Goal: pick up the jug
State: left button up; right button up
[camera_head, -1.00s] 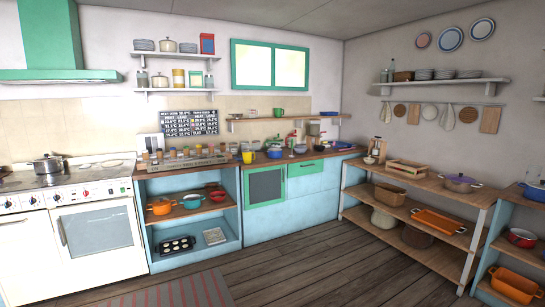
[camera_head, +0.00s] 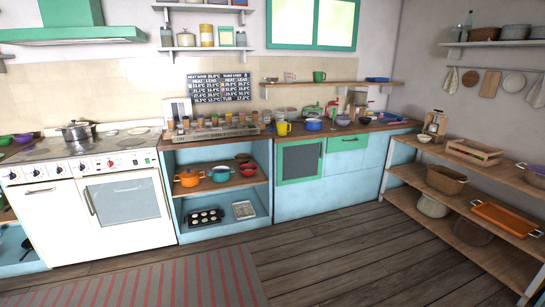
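A yellow jug-like vessel (camera_head: 283,128) stands upright on the wooden counter (camera_head: 345,129), right of the row of small jars. It is small in the picture, so I cannot be sure that it is the jug. A blue pot (camera_head: 313,125) stands just right of it. Neither of my grippers shows in the head view.
A stove (camera_head: 122,206) with a steel pot (camera_head: 78,131) stands at the left. Open blue shelves hold an orange pot (camera_head: 189,178) and a teal pot (camera_head: 221,174). A wooden rack (camera_head: 411,174) stands at the right. The wooden floor (camera_head: 335,255) is clear, with a striped rug (camera_head: 180,282).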

aim_at(282, 126)
jog(key=i, duration=2.4)
jog(key=i+j, duration=0.1)
jog(key=i, duration=2.3)
jog(key=l+z, duration=0.05)
jog(key=l, duration=0.05)
